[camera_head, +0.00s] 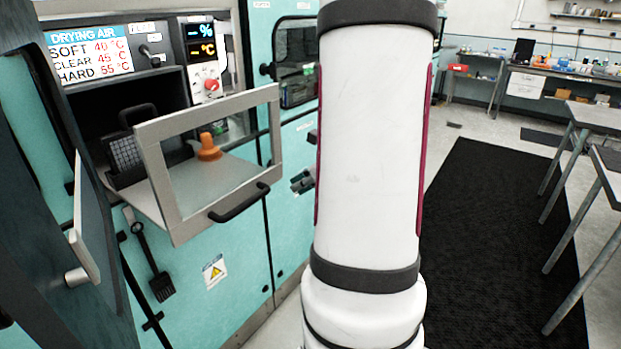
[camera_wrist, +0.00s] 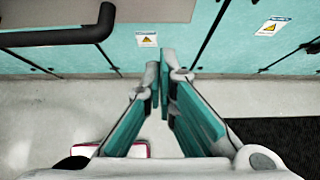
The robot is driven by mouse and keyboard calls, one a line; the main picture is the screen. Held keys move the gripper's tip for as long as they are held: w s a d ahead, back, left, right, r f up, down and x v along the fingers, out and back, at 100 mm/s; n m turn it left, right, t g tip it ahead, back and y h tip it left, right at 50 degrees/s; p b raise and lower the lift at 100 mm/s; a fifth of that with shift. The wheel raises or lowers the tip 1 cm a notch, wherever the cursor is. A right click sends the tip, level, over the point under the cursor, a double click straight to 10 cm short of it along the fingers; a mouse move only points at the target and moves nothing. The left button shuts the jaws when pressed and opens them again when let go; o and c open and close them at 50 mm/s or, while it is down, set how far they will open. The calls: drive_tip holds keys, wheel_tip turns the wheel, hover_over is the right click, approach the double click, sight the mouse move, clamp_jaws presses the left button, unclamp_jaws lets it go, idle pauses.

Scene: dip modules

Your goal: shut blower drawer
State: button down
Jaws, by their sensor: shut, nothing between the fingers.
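The blower drawer stands open in the teal cabinet, its grey-framed clear front (camera_head: 152,150) pulled out toward me. A black bar handle (camera_head: 240,203) is on the front's lower edge. My gripper (camera_head: 303,182) is to the right of the drawer, apart from it and partly hidden behind my white arm. In the wrist view my gripper (camera_wrist: 162,85) points at the teal cabinet with its fingers shut and empty. The drawer's handle (camera_wrist: 62,37) shows there at upper left, clear of the fingers.
An orange piece (camera_head: 208,148) and a dark mesh basket (camera_head: 127,155) are in the drawer. An open door (camera_head: 90,215) stands at left. A dark floor mat (camera_head: 490,240) and tables (camera_head: 600,130) are at right.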

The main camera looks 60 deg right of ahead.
drive_tip(key=w, duration=0.4)
drive_tip(key=shift+w+d+f+p, duration=0.1)
drive_tip(key=shift+w+f+p, duration=0.1)
drive_tip(key=shift+p, duration=0.15)
